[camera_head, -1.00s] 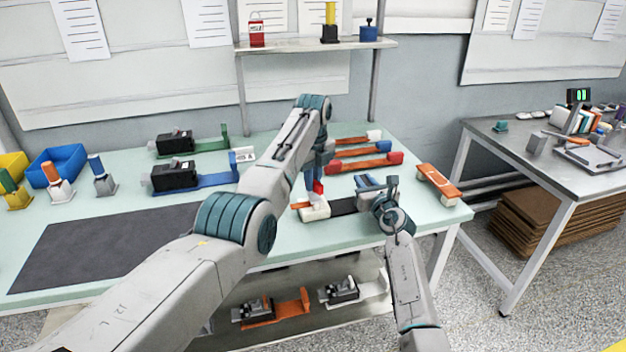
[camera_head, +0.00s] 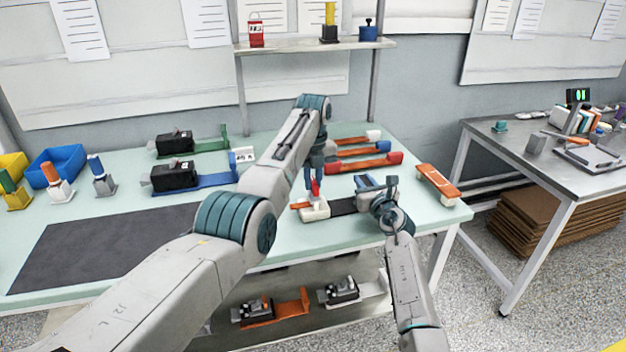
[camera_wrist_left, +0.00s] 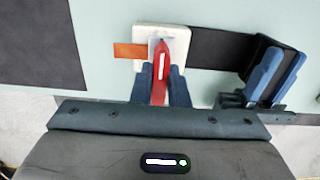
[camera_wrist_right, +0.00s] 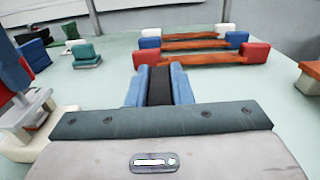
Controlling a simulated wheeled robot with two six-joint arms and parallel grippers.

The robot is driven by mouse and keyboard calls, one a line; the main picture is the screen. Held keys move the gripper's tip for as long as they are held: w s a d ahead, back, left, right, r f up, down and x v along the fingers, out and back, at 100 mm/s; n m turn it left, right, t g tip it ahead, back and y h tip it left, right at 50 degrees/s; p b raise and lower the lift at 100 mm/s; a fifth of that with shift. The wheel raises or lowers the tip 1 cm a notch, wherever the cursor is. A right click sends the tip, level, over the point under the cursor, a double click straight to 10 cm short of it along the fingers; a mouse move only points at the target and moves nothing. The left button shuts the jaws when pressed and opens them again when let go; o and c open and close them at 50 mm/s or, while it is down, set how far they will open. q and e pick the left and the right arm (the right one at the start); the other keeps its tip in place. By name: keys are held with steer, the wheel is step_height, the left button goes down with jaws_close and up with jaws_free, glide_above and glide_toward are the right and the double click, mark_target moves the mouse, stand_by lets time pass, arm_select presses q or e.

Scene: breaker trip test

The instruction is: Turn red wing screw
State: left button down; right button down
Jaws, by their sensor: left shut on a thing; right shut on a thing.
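The red wing screw (camera_head: 315,188) stands on a white block (camera_head: 316,213), with a short orange piece (camera_wrist_left: 128,50) at its side. My left gripper (camera_wrist_left: 160,88) comes from above and is shut on the screw's red wing, which shows between its blue fingers in the left wrist view. A flat black bar (camera_head: 343,206) runs from the white block toward my right gripper. My right gripper (camera_wrist_right: 163,88) is shut on a black upright part (camera_wrist_right: 160,86) at the bar's right end. The screw's lower part is hard to see.
Bars with red, blue and white ends (camera_head: 362,162) lie behind the grippers. An orange piece (camera_head: 437,184) lies near the table's right edge. Black devices (camera_head: 175,175) on blue and green bases stand at the left. A dark mat (camera_head: 100,245) lies bare.

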mark_target(313, 181)
steer(key=shift+f, duration=0.1)
arm_select(q)
steer(key=c, duration=1.4)
jaws_free()
step_height(313, 181, up, 12)
arm_select(e)
steer(key=c, duration=1.2)
jaws_free()
steer(key=shift+s, duration=0.1)
